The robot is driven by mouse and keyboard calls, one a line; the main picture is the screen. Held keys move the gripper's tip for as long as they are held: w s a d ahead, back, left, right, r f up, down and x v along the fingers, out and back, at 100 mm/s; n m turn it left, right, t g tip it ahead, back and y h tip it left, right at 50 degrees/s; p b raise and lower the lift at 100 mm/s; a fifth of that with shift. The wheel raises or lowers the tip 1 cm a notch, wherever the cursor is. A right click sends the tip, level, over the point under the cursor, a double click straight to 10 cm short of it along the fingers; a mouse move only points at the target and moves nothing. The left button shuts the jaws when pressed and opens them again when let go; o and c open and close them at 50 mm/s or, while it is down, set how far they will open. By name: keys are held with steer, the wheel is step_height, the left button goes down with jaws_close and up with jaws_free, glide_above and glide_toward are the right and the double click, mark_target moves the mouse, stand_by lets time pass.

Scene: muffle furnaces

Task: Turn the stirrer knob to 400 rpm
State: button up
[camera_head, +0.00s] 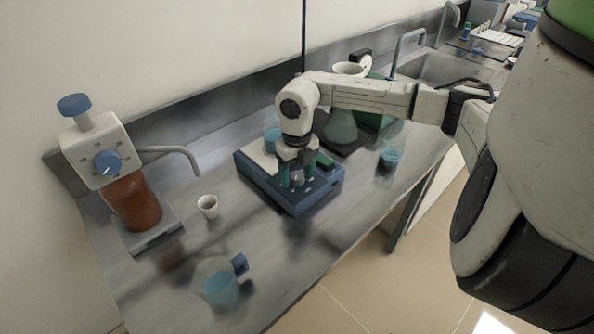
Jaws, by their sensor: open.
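The stirrer (310,203) is a low dark blue unit with a pale top plate, near the middle of the steel bench. A beaker of blue liquid (272,141) stands at its back left. My gripper (298,181) points down over the stirrer's front part, with its fingers apart. A small pale round shape shows between the fingers and may be the stirrer knob. I cannot tell whether the fingers touch it. The knob's scale and pointer are too small and covered to read.
A dispenser with a blue dial (108,163) on a brown bottle (133,204) stands at left. Another blue beaker (389,158) is right of the stirrer. A sink (440,68) lies beyond.

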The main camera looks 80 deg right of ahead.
steer(key=c, duration=1.1)
steer(key=shift+o, duration=0.2)
steer(key=shift+m, duration=0.3)
steer(key=m+b, duration=0.1)
steer(key=m, duration=0.4)
steer(key=m+b, duration=0.1)
steer(key=m, duration=0.5)
steer(key=shift+m, duration=0.4)
steer(key=m+b, duration=0.1)
steer(key=m, duration=0.4)
steer(key=m+b, duration=0.1)
steer(key=m, duration=0.5)
steer(key=shift+m, duration=0.3)
